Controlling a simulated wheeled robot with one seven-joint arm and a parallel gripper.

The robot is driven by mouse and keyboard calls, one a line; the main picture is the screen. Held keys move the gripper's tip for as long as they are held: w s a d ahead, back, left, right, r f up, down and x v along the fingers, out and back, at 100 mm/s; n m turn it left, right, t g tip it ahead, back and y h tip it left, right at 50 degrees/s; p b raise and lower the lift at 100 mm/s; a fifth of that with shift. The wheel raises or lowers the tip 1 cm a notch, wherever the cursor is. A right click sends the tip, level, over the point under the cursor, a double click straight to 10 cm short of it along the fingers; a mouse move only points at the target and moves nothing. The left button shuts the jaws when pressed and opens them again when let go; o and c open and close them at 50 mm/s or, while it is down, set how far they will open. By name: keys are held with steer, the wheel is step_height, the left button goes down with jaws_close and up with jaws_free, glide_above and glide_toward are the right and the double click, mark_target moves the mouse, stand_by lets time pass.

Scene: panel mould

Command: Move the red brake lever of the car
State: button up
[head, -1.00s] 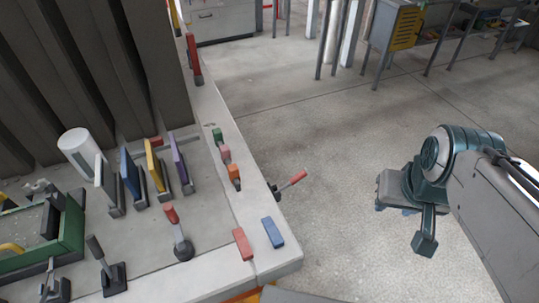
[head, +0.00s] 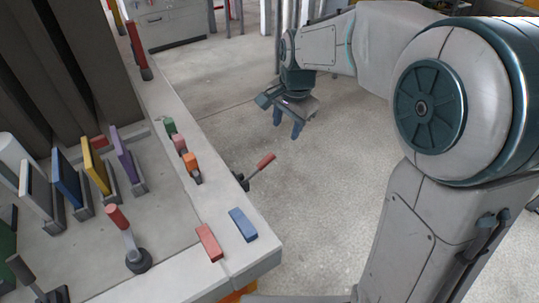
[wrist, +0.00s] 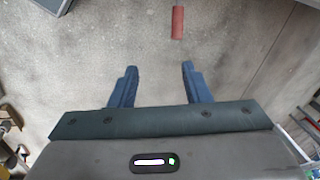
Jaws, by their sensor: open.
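A lever with a red handle (head: 262,163) sticks out to the right from the side of the grey bench, over the floor. Its red handle also shows at the top of the wrist view (wrist: 177,22), beyond my fingers. My gripper (head: 287,123) is open and empty, its blue fingers pointing down, in the air beyond and right of this lever. In the wrist view my gripper (wrist: 159,68) shows its two fingers spread apart with only floor between them. A second red-handled lever (head: 117,217) stands on the bench top, and a third (head: 137,45) is farther back. No car is recognisable.
The grey bench edge (head: 222,213) carries a red block (head: 209,242), a blue block (head: 243,224) and small green, pink and orange switches. Coloured upright plates (head: 95,166) stand farther left. The floor (head: 320,185) right of the bench is clear.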

steer(key=m+b, duration=0.1)
steer(key=m, duration=0.1)
glide_toward(269, 156)
steer(key=f, duration=0.3)
steer(key=w+f, duration=0.1)
steer(key=f, duration=0.3)
steer(key=a+f+b, duration=0.1)
steer(key=f, duration=0.3)
steer(key=shift+w, duration=0.4)
jaws_close()
